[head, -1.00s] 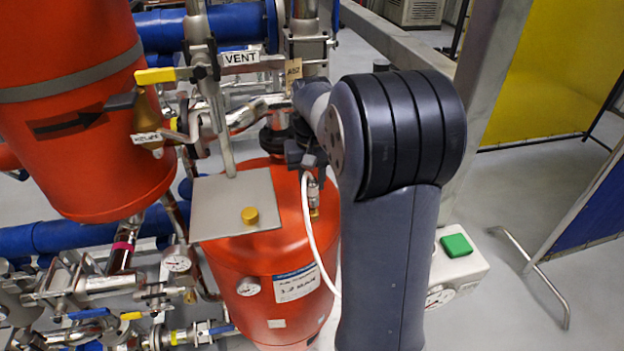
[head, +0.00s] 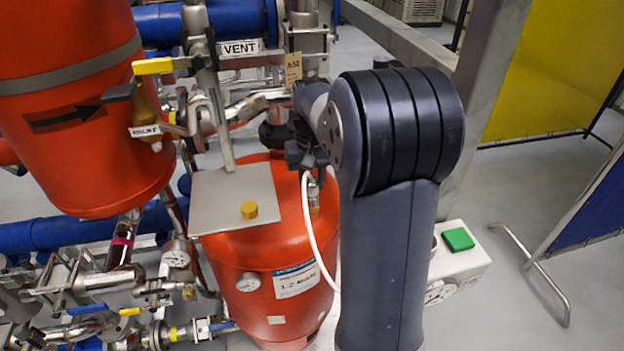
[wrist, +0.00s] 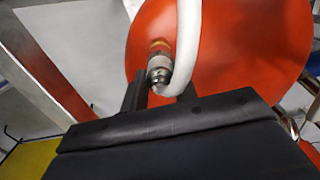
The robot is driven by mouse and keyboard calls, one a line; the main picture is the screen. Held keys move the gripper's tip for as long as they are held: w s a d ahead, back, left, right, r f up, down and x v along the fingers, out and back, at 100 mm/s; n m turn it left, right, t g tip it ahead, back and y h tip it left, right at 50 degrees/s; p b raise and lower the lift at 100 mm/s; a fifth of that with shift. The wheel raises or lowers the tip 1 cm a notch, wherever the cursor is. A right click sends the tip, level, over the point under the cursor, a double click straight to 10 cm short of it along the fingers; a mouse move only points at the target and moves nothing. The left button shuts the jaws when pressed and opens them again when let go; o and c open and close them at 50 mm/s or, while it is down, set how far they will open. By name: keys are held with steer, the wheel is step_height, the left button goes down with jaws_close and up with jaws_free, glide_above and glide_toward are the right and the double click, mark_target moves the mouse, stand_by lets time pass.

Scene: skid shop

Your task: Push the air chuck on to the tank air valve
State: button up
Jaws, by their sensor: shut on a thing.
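The red tank (head: 262,260) stands upright at the centre of the head view, left of my arm. My gripper (head: 308,160) is above the tank's right shoulder, shut on the air chuck (head: 314,188), a small metal fitting with a white hose. In the wrist view, the chuck (wrist: 159,72) sits between the dark fingers of my gripper (wrist: 161,92). Just beyond its tip, a brass ring of the tank air valve (wrist: 160,46) shows against the red tank (wrist: 230,60). The chuck looks in line with the valve; I cannot tell whether it is seated.
A grey plate (head: 215,215) with a brass cap (head: 249,210) is over the tank top. The white hose (head: 312,235) loops down beside the tank. Pipes and a larger red vessel (head: 75,160) crowd the left. A box with a green button (head: 457,239) stands right of my arm.

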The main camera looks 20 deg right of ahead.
steer(key=shift+f+b, duration=0.3)
steer(key=shift+f, duration=0.35)
steer(key=shift+f, duration=0.15)
steer(key=o, duration=1.2)
steer(key=shift+c, duration=0.2)
step_height(320, 180, up, 8)
steer(key=p, duration=0.6)
steer(key=shift+f+p, duration=0.15)
steer(key=shift+p, duration=0.25)
steer(key=shift+f, duration=0.15)
step_height(320, 180, down, 8)
steer(key=b, duration=0.6)
steer(key=shift+r+b, duration=0.25)
steer(key=shift+b, duration=0.1)
